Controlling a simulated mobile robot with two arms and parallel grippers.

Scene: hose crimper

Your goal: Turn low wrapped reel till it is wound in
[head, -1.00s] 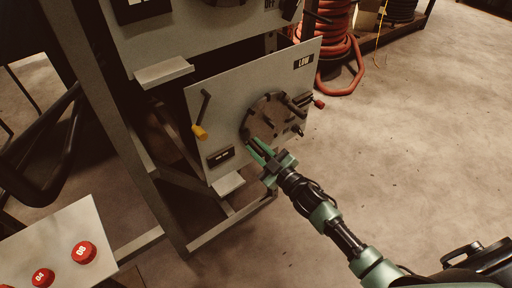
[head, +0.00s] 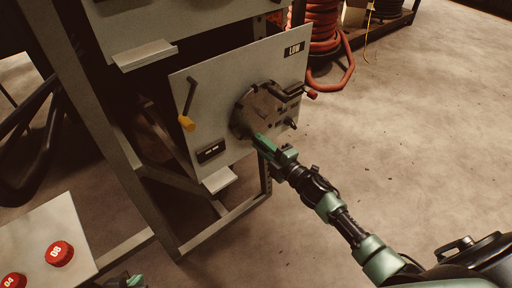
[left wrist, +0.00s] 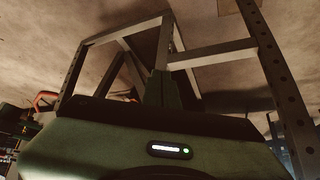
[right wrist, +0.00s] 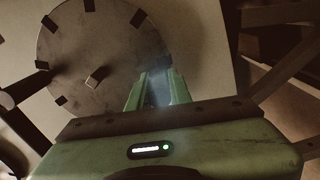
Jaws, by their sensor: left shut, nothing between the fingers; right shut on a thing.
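The low reel's round dark disc (head: 258,108), with lugs around its rim, sits on the grey panel marked LOW (head: 215,95). The disc also fills the upper left of the right wrist view (right wrist: 95,50). My right gripper (head: 262,142) is at the disc's lower edge, its fingers (right wrist: 155,90) shut on a part there that they mostly hide. My left gripper (left wrist: 162,88) is shut and empty, low beside the frame; only a bit shows at the head view's bottom edge.
A small ledge (head: 219,180) and steel frame posts (head: 105,130) stand below and left. A plate with red buttons (head: 60,253) is at lower left. Red hose coils (head: 325,40) lie behind.

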